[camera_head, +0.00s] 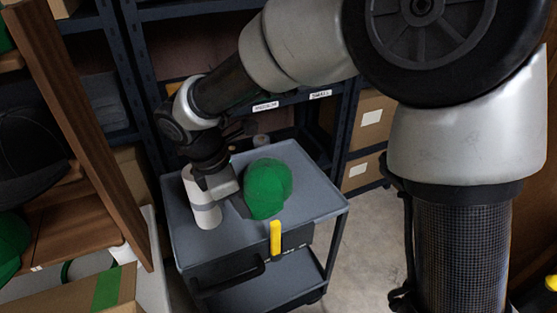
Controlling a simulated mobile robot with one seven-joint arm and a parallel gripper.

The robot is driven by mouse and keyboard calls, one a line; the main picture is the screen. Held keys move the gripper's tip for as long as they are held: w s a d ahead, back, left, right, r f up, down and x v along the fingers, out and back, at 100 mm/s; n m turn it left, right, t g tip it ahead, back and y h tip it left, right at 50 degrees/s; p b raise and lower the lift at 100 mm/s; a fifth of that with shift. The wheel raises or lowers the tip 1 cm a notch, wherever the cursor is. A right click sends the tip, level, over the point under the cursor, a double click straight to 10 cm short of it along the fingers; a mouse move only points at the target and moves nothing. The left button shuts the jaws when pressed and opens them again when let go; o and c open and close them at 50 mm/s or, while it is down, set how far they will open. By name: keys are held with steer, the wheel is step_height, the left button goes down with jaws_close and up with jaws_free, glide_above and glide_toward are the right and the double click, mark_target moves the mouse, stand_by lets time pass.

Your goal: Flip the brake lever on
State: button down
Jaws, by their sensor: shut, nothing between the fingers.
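The yellow brake lever (276,238) stands upright at the front edge of the grey cart (315,205). My gripper (232,200) is over the cart top, to the left of and behind the lever, apart from it. It is shut and empty. Its fingertips are small and dark and hard to make out against the cart.
A white and grey thread cone (204,205) stands just left of my gripper. A green cap (268,188) lies close to its right. A dark handle (232,278) juts from the cart's front. Shelves with boxes (372,118) stand behind. Floor (358,245) shows to the right.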

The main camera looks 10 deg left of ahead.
steer(key=shift+s+a+f+n, duration=0.15)
steer(key=shift+a+f+n, duration=0.1)
steer(key=shift+a, duration=0.2)
steer(key=shift+s+a+f+n, duration=0.15)
steer(key=shift+a+n, duration=0.1)
steer(key=shift+a, duration=0.2)
steer(key=w+d+f+b, duration=0.2)
steer(key=d+f, duration=0.3)
steer(key=f, duration=0.4)
steer(key=shift+w+d+f+b, duration=0.3)
steer(key=shift+w+b, duration=0.1)
steer(key=shift+w, duration=0.35)
